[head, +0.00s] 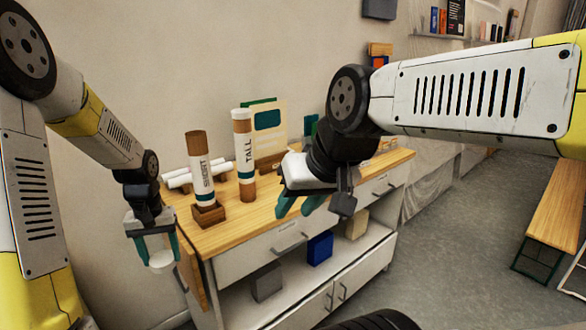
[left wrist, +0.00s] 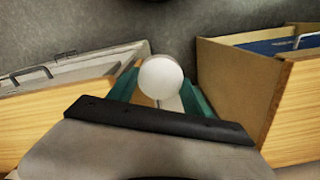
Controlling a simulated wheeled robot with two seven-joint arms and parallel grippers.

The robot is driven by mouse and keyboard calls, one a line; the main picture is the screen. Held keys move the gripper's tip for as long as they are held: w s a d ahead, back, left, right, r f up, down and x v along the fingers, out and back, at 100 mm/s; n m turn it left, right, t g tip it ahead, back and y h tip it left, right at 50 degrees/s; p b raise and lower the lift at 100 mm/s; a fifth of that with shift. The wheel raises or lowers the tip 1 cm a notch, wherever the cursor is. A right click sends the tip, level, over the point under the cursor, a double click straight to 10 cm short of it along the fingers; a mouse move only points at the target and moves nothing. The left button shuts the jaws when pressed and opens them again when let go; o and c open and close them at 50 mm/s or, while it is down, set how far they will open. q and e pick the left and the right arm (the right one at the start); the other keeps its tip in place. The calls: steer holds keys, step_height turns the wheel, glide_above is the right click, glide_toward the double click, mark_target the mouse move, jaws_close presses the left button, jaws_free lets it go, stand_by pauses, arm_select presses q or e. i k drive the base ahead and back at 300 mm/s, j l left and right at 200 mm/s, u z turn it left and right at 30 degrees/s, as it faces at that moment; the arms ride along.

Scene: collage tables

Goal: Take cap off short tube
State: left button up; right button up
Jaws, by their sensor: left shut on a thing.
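The short tube (head: 203,170), labelled SHORT, stands upright in a wooden holder (head: 208,214) on the cabinet top; its upper end is bare brown. The tall tube (head: 243,160), labelled TALL, stands to its right with a white cap (head: 241,114) on top. My left gripper (head: 160,262) is shut on a white round cap (head: 161,261), off the cabinet's left front side, lower than the short tube. The cap also shows between the fingers in the left wrist view (left wrist: 160,78). My right gripper (head: 300,207) is open and empty in front of the cabinet, right of the tubes.
White rolls (head: 180,180) lie behind the short tube on the wooden cabinet top (head: 235,232). Cards (head: 268,125) stand behind the tall tube. Blue (head: 320,248) and grey (head: 267,282) boxes sit on the shelf below. A wooden bench (head: 556,210) is at the right.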

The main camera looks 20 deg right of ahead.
mark_target(196, 140)
steer(key=i+l+z, duration=0.2)
steer(key=z, duration=0.15)
steer(key=i+l+z, duration=0.2)
steer(key=z, duration=0.15)
steer(key=i+l+z, duration=0.35)
steer(key=i+l+u, duration=0.3)
steer(key=i, duration=0.15)
steer(key=i+l+u, duration=0.4)
steer(key=i, duration=0.15)
steer(key=i+j, duration=0.05)
steer(key=j, duration=0.05)
